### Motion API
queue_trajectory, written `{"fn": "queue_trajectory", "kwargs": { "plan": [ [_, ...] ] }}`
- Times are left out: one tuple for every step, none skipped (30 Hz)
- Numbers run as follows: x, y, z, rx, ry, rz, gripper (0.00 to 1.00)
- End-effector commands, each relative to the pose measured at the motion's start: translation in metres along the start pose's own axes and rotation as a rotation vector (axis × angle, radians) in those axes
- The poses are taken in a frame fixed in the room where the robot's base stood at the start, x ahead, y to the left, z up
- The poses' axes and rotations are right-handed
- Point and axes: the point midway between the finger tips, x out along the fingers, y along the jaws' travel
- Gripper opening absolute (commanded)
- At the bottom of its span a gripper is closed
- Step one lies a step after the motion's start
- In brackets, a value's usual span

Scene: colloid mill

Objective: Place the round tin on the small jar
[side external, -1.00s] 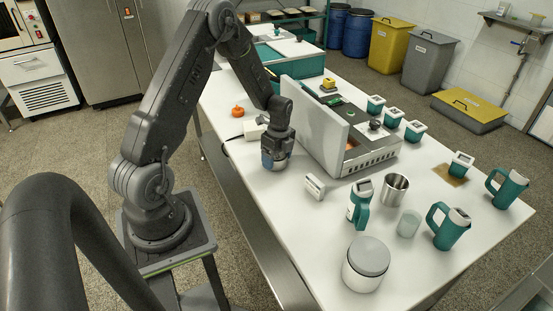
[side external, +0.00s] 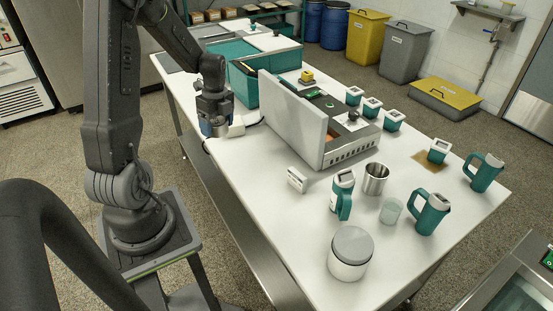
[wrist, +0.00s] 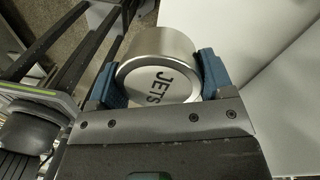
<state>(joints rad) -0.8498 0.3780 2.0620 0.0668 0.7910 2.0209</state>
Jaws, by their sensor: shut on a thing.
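In the side view my gripper (side external: 214,126) hangs near the table's far left edge, and the tin cannot be made out there. The small jar (side external: 390,211) is a pale, translucent cup-like jar standing upright on the white table. It stands well to the right and nearer the camera than my gripper, between a steel cup and a teal mug.
A white jar with grey lid (side external: 350,254) stands in front. A machine with an upright panel (side external: 293,119) rises between gripper and jar. The table's left front strip is clear.

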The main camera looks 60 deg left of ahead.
Motion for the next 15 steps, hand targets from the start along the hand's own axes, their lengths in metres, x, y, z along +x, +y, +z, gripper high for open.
{"fn": "queue_trajectory", "kwargs": {
  "plan": [
    [-0.001,0.001,0.002,-0.001,0.0,0.0,0.49],
    [-0.001,0.002,0.002,-0.001,0.0,0.0,0.49],
    [-0.002,0.002,0.002,0.0,0.0,0.0,0.49],
    [-0.002,0.001,0.001,0.003,-0.001,0.0,0.49],
    [-0.003,0.0,-0.001,0.007,-0.001,0.0,0.49],
    [-0.004,-0.002,-0.006,0.016,-0.003,-0.001,0.49],
    [-0.005,-0.005,-0.01,0.025,-0.004,-0.002,0.49],
    [-0.007,-0.007,-0.016,0.037,-0.006,-0.003,0.49],
    [-0.01,-0.012,-0.025,0.055,-0.008,-0.004,0.49],
    [-0.013,-0.015,-0.035,0.072,-0.01,-0.004,0.49],
    [-0.016,-0.019,-0.045,0.092,-0.012,-0.004,0.49],
    [-0.02,-0.024,-0.06,0.119,-0.016,-0.005,0.49],
    [-0.024,-0.028,-0.073,0.142,-0.018,-0.005,0.49],
    [-0.027,-0.031,-0.087,0.167,-0.021,-0.005,0.49],
    [-0.032,-0.034,-0.105,0.198,-0.024,-0.005,0.49]
  ]
}}
